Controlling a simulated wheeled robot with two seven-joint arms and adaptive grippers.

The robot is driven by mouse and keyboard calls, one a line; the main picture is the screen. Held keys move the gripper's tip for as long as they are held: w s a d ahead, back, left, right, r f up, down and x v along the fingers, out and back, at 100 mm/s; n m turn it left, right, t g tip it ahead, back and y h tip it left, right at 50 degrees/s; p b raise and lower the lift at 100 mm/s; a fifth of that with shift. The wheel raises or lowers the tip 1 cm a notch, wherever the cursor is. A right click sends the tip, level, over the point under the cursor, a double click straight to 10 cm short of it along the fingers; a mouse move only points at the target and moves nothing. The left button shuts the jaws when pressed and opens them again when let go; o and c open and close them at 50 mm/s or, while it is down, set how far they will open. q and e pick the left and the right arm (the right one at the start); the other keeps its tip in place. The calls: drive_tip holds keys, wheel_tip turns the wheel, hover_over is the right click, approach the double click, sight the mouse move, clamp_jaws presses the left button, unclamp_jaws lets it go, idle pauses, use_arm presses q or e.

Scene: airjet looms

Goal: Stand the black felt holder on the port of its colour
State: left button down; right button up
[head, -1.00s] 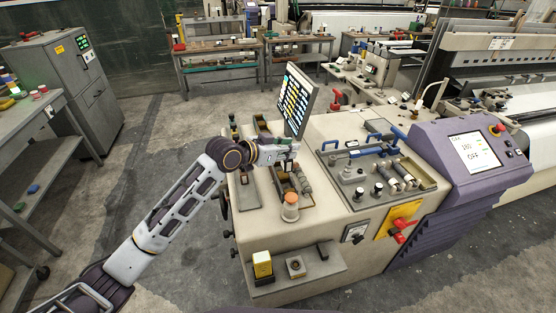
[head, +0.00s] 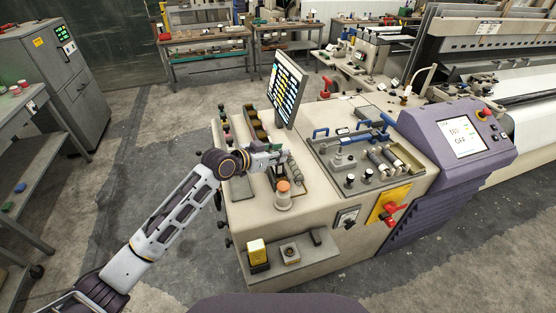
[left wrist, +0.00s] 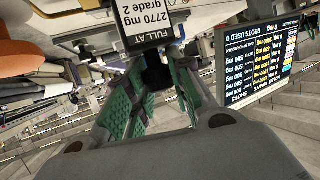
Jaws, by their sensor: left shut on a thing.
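My left gripper (head: 281,157) is over the left part of the cream machine top (head: 305,205), just behind a clear jar with an orange cap (head: 283,195). In the left wrist view its green-padded fingers (left wrist: 156,88) close on a small black piece (left wrist: 157,72), which fits the black felt holder. Small coloured posts (head: 224,125) line the left edge of the machine top; I cannot tell which is black. My right gripper is not in view.
A tilted screen (head: 287,88) stands behind the gripper, close to the fingers in the left wrist view. A tray of fittings (head: 365,160) is to the right. A lower shelf holds a yellow box (head: 257,252).

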use_arm(q)
drive_tip(key=shift+f, duration=1.6)
drive_tip(key=c, duration=1.3)
unclamp_jaws()
drive_tip(key=shift+o, duration=0.2)
drive_tip(key=shift+v, duration=0.95)
drive_tip(key=v, duration=1)
drive_tip(key=shift+b, duration=0.45)
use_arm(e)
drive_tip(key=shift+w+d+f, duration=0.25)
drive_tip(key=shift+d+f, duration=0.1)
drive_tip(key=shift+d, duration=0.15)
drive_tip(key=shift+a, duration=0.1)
